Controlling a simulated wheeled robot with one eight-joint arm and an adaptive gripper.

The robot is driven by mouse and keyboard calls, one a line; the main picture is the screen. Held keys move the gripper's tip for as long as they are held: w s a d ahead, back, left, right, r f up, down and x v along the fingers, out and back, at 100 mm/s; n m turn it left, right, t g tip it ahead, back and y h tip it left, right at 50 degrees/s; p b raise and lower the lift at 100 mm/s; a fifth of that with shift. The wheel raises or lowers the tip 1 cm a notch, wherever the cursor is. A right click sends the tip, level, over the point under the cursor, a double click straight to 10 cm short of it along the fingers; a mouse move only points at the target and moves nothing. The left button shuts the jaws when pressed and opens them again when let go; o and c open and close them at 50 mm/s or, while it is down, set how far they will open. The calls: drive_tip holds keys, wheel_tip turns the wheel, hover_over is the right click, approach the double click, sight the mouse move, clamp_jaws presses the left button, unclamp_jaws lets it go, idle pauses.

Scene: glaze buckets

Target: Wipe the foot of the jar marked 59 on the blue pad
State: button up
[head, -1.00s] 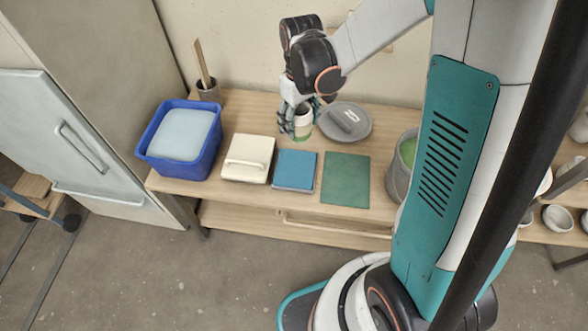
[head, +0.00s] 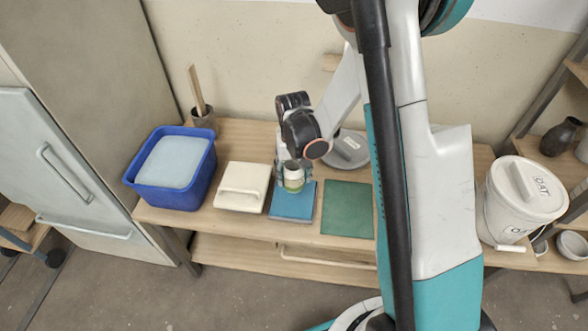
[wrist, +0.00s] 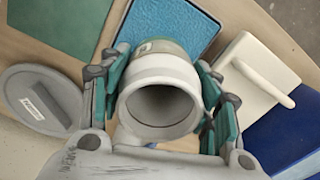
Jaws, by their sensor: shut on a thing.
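My gripper (head: 289,172) is shut on a small jar (head: 293,178), white above with a green lower part. In the head view the jar is over the back part of the blue pad (head: 292,204); I cannot tell whether its foot touches. In the wrist view the jar (wrist: 161,90) stands between the two fingers (wrist: 160,98), its open mouth toward the camera, with the blue pad (wrist: 178,25) beyond it. No number can be read on the jar.
A cream lidded block (head: 242,187) lies left of the blue pad, a green pad (head: 347,209) right. A blue tub (head: 202,181) stands at the left. A grey lid (head: 348,150) lies behind. A white bucket marked OAT (head: 522,205) stands at the right.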

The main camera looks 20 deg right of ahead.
sight(293, 184)
drive_tip(key=shift+f+b, duration=1.3)
drive_tip(key=shift+f, duration=1.05)
drive_tip(key=shift+f+b, duration=0.5)
drive_tip(key=shift+f, duration=0.05)
drive_tip(key=shift+w, duration=0.1)
drive_tip(key=shift+w+d, duration=0.4)
drive_tip(key=shift+w, duration=0.3)
drive_tip(key=shift+w+d, duration=0.4)
drive_tip(key=shift+w, duration=0.3)
drive_tip(key=shift+s+a+b, duration=0.2)
drive_tip(key=shift+s+a, duration=0.35)
drive_tip(key=shift+s, duration=0.5)
drive_tip(key=shift+s+a+b, duration=0.25)
drive_tip(key=shift+s+a, duration=0.25)
drive_tip(key=shift+s, duration=0.5)
drive_tip(key=shift+s+a+b, duration=0.2)
drive_tip(key=shift+s+a, duration=0.35)
drive_tip(key=shift+s, duration=0.5)
drive_tip(key=shift+w+d, duration=0.55)
drive_tip(key=shift+w, duration=0.5)
drive_tip(key=shift+w+d, duration=0.55)
drive_tip(key=shift+w, duration=0.45)
drive_tip(key=shift+w+d, duration=0.55)
drive_tip(key=shift+w, duration=0.5)
drive_tip(key=shift+s+a, duration=0.55)
drive_tip(key=shift+s, duration=0.5)
drive_tip(key=shift+s+a, duration=0.6)
drive_tip(key=shift+s, duration=0.4)
drive_tip(key=shift+s+a, duration=0.55)
drive_tip(key=shift+s, duration=0.5)
